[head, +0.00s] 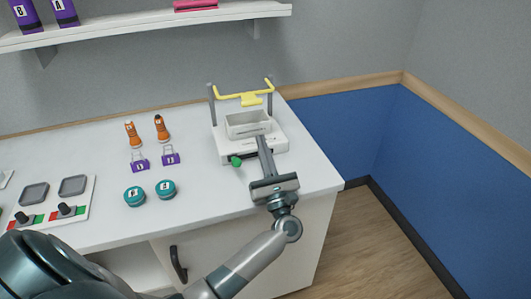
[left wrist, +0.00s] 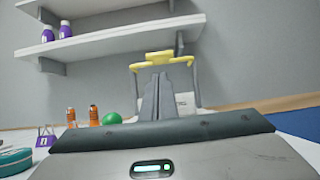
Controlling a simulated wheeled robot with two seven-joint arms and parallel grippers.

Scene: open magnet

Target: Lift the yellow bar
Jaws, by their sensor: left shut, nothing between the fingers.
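The yellow bar (head: 248,95) spans two grey posts at the back of a white device (head: 223,146) on the right end of the counter. A yellow tab hangs at the bar's middle. The bar also shows in the left wrist view (left wrist: 163,62), just above and beyond the fingertips. My left gripper (head: 262,140) is shut and empty, with its fingers pointing at the device's front, below the bar in the picture. In the left wrist view its fingers (left wrist: 157,80) are together and hide part of the device. My right gripper is not in view.
A green knob (head: 236,161) sits at the device's front left. A shelf (head: 150,20) is above; blue wall right.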

